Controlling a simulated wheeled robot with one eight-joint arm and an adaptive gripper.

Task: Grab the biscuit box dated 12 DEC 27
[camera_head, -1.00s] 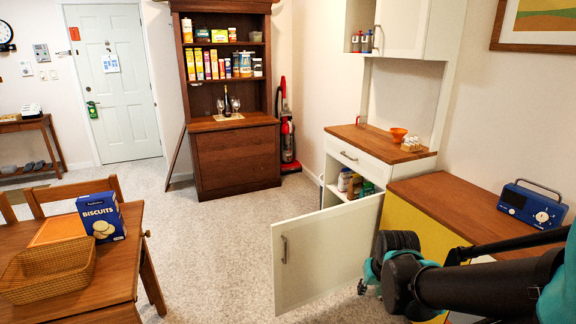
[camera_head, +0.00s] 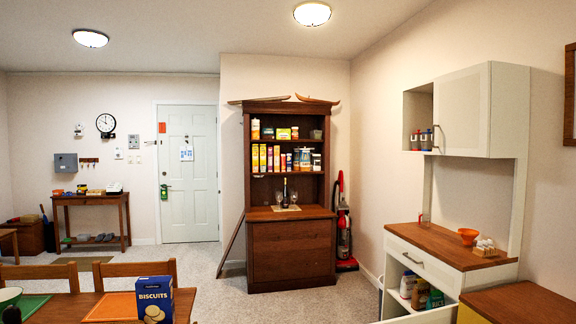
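A dark blue box marked BISCUITS (camera_head: 154,300) stands upright on the wooden table at the lower left, with a picture of biscuits on its front. No date can be read on it. The brown hutch (camera_head: 290,255) stands against the back wall. Its upper shelf holds several boxes and jars, among them yellow and orange upright boxes (camera_head: 263,158). They are too small to read, and no date shows. My gripper is not in view.
Wine glasses and a bottle (camera_head: 285,192) stand on the hutch counter. A red vacuum (camera_head: 343,228) is beside the hutch. A white cabinet at right is open low down. Carpet before the hutch is clear.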

